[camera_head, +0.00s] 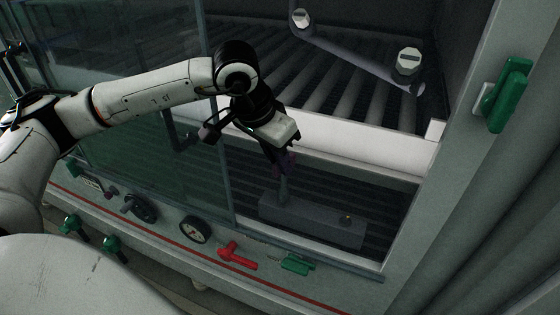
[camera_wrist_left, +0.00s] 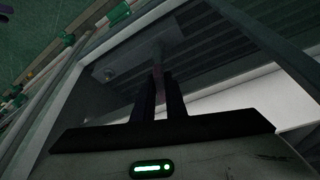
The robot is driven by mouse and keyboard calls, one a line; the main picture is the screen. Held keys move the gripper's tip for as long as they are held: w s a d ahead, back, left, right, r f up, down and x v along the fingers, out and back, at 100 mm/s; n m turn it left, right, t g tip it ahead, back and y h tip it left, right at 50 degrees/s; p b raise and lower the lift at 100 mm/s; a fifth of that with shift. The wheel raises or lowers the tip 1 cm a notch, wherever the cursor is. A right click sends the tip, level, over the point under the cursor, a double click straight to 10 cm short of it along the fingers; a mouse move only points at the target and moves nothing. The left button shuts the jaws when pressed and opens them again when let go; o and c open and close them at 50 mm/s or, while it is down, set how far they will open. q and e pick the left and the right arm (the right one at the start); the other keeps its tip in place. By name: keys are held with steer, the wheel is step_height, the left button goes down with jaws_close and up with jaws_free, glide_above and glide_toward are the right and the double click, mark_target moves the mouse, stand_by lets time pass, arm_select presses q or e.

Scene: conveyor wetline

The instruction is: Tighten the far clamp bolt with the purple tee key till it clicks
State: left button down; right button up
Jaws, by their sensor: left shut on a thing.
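My left gripper (camera_head: 282,162) reaches through the opening and is shut on the purple tee key (camera_head: 291,159). The key's grey shaft points down to the left end of a dark grey clamp block (camera_head: 325,228). The bolt under the key tip is hidden, and I cannot tell whether the tip is seated. A small brass-coloured bolt (camera_head: 346,218) shows bare at the block's right end. In the left wrist view the fingers (camera_wrist_left: 158,92) hold the key (camera_wrist_left: 158,74) in front of the block (camera_wrist_left: 138,62). My right gripper is not in view.
A glass panel (camera_head: 130,150) covers the left of the opening. A white ledge (camera_head: 360,138) crosses behind the gripper, with rollers (camera_head: 320,75) beyond. The front sill carries a gauge (camera_head: 194,230), a red handle (camera_head: 236,254) and green handles (camera_head: 297,264). A green latch (camera_head: 509,95) is at right.

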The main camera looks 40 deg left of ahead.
arm_select(q)
steer(key=shift+r, duration=0.3)
stand_by(0.5)
steer(key=shift+r+p, duration=1.7)
steer(key=shift+r, duration=0.8)
